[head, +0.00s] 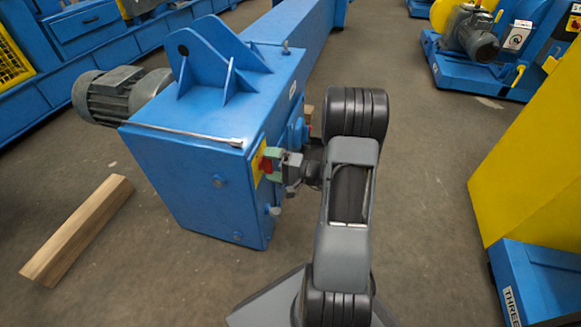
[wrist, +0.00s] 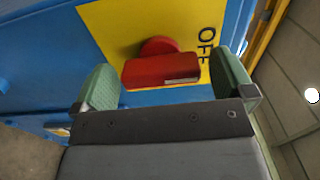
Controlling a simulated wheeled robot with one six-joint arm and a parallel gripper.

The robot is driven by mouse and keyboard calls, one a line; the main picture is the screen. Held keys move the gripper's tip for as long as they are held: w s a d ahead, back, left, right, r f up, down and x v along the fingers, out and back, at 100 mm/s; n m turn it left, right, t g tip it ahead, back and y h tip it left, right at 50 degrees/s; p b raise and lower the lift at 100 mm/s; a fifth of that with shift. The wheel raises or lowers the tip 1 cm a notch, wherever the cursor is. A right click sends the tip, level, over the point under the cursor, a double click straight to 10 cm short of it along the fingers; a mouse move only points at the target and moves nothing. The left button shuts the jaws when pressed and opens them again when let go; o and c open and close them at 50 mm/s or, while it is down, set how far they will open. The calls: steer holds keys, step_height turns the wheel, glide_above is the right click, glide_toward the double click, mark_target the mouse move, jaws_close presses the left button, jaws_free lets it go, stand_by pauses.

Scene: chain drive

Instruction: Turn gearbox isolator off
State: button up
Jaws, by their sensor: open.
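The gearbox isolator is a red rotary handle (wrist: 162,71) on a yellow plate (wrist: 120,25) marked "OFF" on its right side. In the wrist view the handle's bar lies across the picture, with its round hub behind it. In the head view the red handle (head: 265,164) shows on the side of the blue gearbox housing (head: 190,185). My gripper (wrist: 168,82) is open, with one green finger pad on each side of the handle. The handle sits between the pads with a gap on both sides. I cannot tell the handle's exact setting.
A wooden beam (head: 78,230) lies on the floor at the left. A grey motor (head: 118,97) is fixed to the far side of the housing. A yellow panel (head: 530,160) and a blue base (head: 540,280) stand at the right. The floor between is clear.

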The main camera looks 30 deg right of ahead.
steer(key=p+v, duration=0.2)
steer(key=v, duration=1.1)
steer(key=s+a+r+n+g+h+p, duration=0.1)
steer(key=s+a+r+n+g+p, duration=0.15)
steer(key=a+r+g+p, duration=0.6)
steer(key=s+a+r+n+g+h+p, duration=0.15)
steer(key=a+r+n+g+p, duration=0.25)
steer(key=a+r+p, duration=0.8)
step_height(320, 180, up, 26)
steer(key=s+d+n+t+h+p, duration=0.2)
steer(key=h+p, duration=0.7)
steer(key=p, duration=0.5)
steer(key=shift+s+r+n+t+h, duration=0.25)
steer(key=shift+n+t+h, duration=0.1)
steer(key=shift+n+t, duration=0.15)
